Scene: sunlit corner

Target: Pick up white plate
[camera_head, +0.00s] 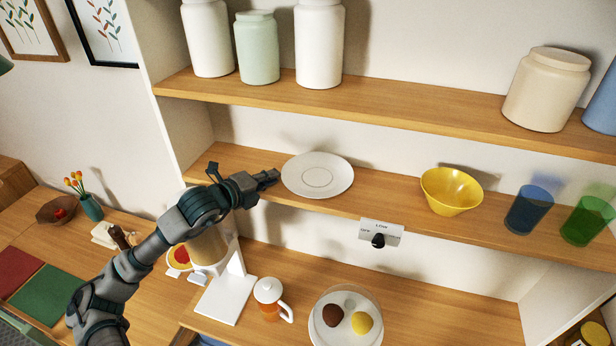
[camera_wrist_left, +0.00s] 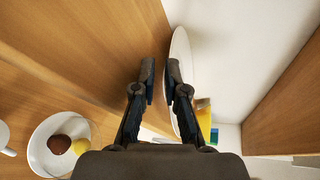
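The white plate (camera_head: 317,175) lies on the middle wooden shelf in the head view. My left gripper (camera_head: 270,178) is just left of its rim, at about shelf height. In the left wrist view the plate (camera_wrist_left: 181,45) shows as a thin, nearly edge-on shape, partly hidden behind the right-hand finger. The left gripper's fingertips (camera_wrist_left: 160,72) are a little apart, with only wood visible between them. I cannot tell whether a finger touches the plate. My right gripper is not in view.
A yellow bowl (camera_head: 452,190), a blue glass (camera_head: 529,209) and a green glass (camera_head: 587,220) stand right of the plate. The upper shelf (camera_head: 420,113) runs above it. A control box with a black knob (camera_head: 381,234) is below the shelf edge. A white machine (camera_head: 227,290) stands below my arm.

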